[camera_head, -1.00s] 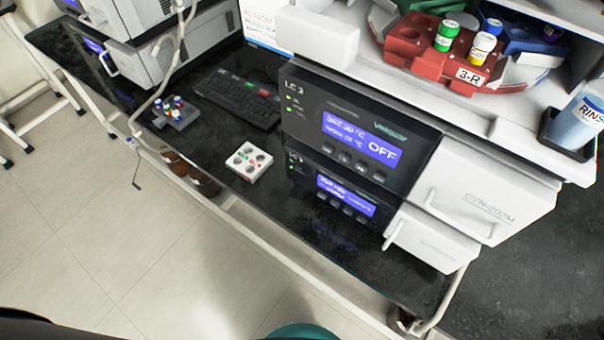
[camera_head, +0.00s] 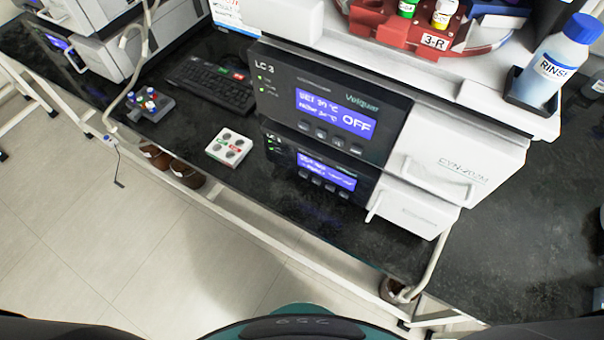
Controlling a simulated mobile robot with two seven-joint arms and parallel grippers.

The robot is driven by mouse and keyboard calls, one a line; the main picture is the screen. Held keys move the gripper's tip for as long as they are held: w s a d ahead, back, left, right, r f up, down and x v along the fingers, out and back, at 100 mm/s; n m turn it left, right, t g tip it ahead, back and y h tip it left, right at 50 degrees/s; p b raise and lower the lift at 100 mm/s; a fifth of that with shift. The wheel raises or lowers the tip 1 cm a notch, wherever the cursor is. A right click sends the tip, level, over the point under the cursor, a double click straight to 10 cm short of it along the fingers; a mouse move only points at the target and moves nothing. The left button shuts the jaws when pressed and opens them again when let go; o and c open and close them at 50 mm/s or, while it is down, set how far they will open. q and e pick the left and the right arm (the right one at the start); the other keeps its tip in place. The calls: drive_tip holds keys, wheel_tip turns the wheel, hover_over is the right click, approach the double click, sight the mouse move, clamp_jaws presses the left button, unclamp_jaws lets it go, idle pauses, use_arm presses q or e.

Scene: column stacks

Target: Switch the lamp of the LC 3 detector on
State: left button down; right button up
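The LC 3 stack stands on the black bench. Its upper module (camera_head: 280,97) is marked LC 3 and has a blue display (camera_head: 335,114) reading a set temperature and OFF. Below it is a thinner module (camera_head: 283,160), also marked LC 3, with a smaller blue display (camera_head: 326,171) whose text is too small to read. A row of buttons (camera_head: 325,187) sits under that lower display. Green indicator lights show at the left of both panels. I cannot tell from the labels which module is the detector. Neither of my grippers is in view.
A white block with round wells (camera_head: 229,147) lies left of the stack. A keyboard (camera_head: 212,83), a small vial rack (camera_head: 150,104) and another instrument stack (camera_head: 95,70) are further left. A rinse bottle (camera_head: 556,62) stands in a tray at upper right. Floor is free in front.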

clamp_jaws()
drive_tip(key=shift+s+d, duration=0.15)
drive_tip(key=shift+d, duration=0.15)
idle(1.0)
